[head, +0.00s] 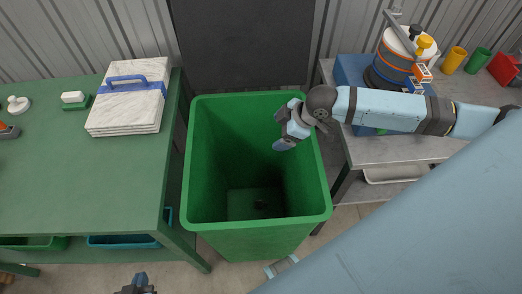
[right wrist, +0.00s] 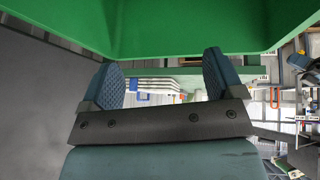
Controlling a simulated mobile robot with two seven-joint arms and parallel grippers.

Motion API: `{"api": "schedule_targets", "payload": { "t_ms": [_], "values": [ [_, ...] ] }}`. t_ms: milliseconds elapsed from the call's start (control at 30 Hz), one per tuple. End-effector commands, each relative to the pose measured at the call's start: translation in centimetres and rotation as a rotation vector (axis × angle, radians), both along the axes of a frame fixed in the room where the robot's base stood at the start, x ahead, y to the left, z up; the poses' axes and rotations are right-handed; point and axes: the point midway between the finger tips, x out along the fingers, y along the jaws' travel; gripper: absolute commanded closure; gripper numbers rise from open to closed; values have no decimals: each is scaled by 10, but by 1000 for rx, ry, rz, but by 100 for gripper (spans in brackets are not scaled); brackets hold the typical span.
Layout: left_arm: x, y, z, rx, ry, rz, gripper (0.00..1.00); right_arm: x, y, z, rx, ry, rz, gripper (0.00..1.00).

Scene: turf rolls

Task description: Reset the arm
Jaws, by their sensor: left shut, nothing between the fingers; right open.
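My right gripper (head: 281,128) hangs over the right side of the tall green bin (head: 256,245), above its opening. Its two fingers stand apart, and in the right wrist view (right wrist: 163,80) nothing is between them. The bin's green wall (right wrist: 190,25) fills the top of that view. My left gripper (head: 137,285) shows only in part at the bottom edge of the head view, in front of the green table. It is shut and holds nothing.
A grey table (head: 400,150) on the right bears an orange-banded drum (head: 395,62), a yellow cup (head: 453,60) and a green cup (head: 478,61).

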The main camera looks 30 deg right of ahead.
Motion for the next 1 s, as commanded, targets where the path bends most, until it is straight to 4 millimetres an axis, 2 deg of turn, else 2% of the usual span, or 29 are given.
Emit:
{"api": "schedule_targets", "payload": {
  "t_ms": [100, 233, 733, 867, 1000],
  "values": [
    [0, 0, 1, 1, -1, -1, 100, -7, -7, 13, -2, 1, 1, 13],
    [0, 0, 1, 0, -2, -1, 100, -10, -9, 20, 0, 0, 0, 13],
    [0, 0, 2, 0, -3, 0, 100, -10, -9, 21, 2, 0, 0, 13],
    [0, 0, 8, 1, -3, -1, 100, -12, 6, 19, 38, -15, -7, 13],
    [0, 1, 23, 2, -3, 0, 100, -19, 43, 12, 142, -65, -46, 13]
  ]
}}
